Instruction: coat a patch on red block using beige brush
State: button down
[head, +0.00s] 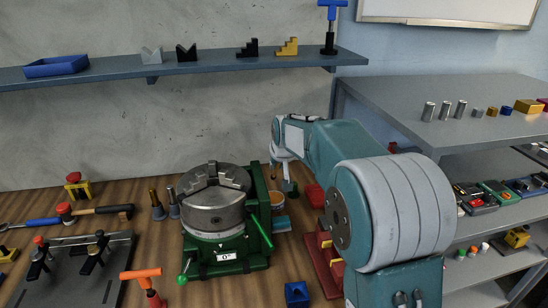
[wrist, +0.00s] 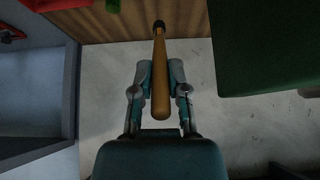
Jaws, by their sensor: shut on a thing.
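My gripper (wrist: 160,92) is shut on the beige brush (wrist: 160,75). In the wrist view the brush's long handle runs between the two fingers and ends in a dark tip over the wooden bench. In the head view my gripper (head: 287,182) is at the back of the bench, right of the green-based chuck; the brush is hard to make out there. A red block (head: 315,195) sits just right of my gripper, partly behind my arm. A red piece also shows at the top left of the wrist view (wrist: 62,4); I cannot tell if it is the same block.
A small pot with orange contents (head: 277,201) and a blue piece (head: 282,223) lie beside the green-based chuck (head: 214,215). A red vise (head: 322,262) and a blue block (head: 297,293) are nearer. A wall shelf (head: 200,65) runs above; a grey rack (head: 450,105) stands right.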

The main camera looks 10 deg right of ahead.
notch_tip(320, 180, down, 6)
dwell(0.6)
jog(key=shift+f, duration=0.75)
dwell(1.6)
jog(key=shift+r, duration=3.6)
